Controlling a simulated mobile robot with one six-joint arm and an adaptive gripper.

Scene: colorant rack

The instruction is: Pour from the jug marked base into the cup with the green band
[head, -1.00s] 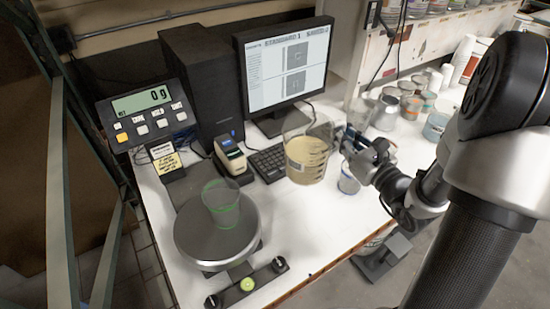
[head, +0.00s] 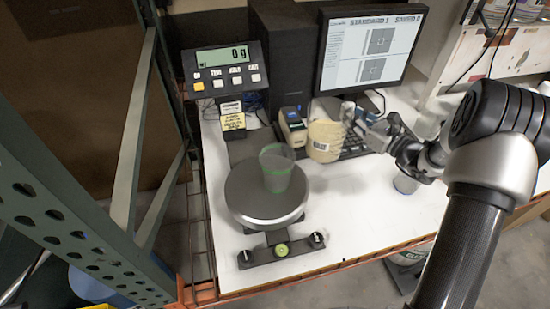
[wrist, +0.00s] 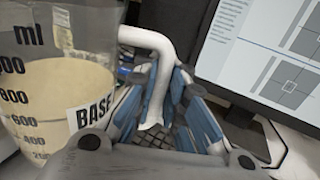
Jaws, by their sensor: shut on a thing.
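The jug marked base (head: 324,141) is a clear measuring jug with cream liquid. In the wrist view the jug (wrist: 55,100) shows its scale and a "BASE" label, and its white handle (wrist: 150,50) runs between my blue-padded fingers. My gripper (head: 352,115) is shut on the jug's handle and holds the jug in front of the keyboard, to the right of the cup. The clear cup with the green band (head: 275,168) stands upright on the round scale pan (head: 262,215). The jug and cup are apart. The cup is not visible in the wrist view.
The scale display (head: 222,70) reads 0 g. A label printer (head: 292,128), monitor (head: 370,48) and keyboard (head: 352,147) stand behind. Another container (head: 405,183) is on the table below my wrist. The white tabletop (head: 355,205) right of the scale is clear.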

